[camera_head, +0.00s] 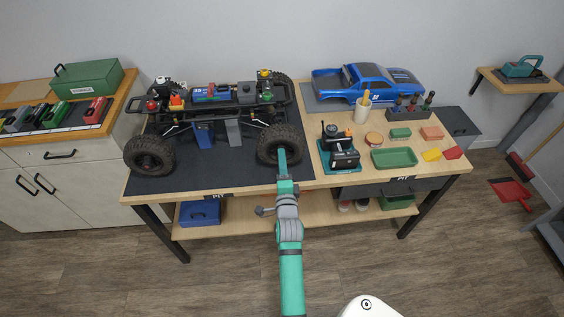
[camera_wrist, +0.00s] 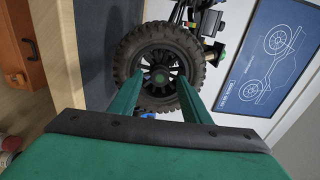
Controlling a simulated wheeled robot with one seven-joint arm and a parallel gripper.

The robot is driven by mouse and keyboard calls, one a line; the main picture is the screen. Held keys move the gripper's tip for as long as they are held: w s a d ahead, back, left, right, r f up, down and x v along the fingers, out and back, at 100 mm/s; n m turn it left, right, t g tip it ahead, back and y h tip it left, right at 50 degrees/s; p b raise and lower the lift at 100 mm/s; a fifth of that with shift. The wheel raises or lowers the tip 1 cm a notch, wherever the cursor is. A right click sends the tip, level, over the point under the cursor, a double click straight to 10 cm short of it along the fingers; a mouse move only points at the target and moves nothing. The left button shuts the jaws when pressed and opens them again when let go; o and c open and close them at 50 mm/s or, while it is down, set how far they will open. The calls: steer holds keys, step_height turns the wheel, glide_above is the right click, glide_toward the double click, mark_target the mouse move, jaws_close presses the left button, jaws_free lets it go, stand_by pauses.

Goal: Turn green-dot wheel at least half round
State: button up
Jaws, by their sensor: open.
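The crawler chassis (camera_head: 218,98) sits raised on a stand over the dark mat (camera_head: 215,172). In the wrist view, my gripper (camera_wrist: 160,77) is open, with one finger on each side of the hub. Nothing is held. I cannot tell whether the fingertips touch the wheel.
The near left wheel (camera_head: 149,155) has a reddish hub. To the right are a black device on a teal base (camera_head: 340,150), a green tray (camera_head: 394,158) and a blue car body (camera_head: 366,82). A blue poster (camera_wrist: 272,55) shows in the wrist view.

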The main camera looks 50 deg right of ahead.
steer(key=v, duration=1)
steer(key=shift+s+a, duration=0.2)
steer(key=s+a+f+n+t+y, duration=0.15)
steer(key=a+n, duration=0.25)
steer(key=a, duration=0.4)
steer(key=s+a+f+n+y, duration=0.25)
steer(key=a+n, duration=0.25)
steer(key=a, duration=0.3)
steer(key=s+a+f+n+t+y, duration=0.1)
steer(key=s+a+n+y, duration=0.25)
steer(key=a, duration=0.55)
steer(key=s+a+r+n+y, duration=0.2)
steer(key=s+a+n, duration=0.4)
steer(key=a+n, duration=0.1)
steer(key=s+a+r+n+y, duration=0.3)
steer(key=s+a+n, duration=0.4)
steer(key=a, duration=0.2)
steer(key=shift+s+a+r, duration=0.15)
steer(key=shift+s+r, duration=0.1)
steer(key=shift+r, duration=0.1)
steer(key=shift+y, duration=0.25)
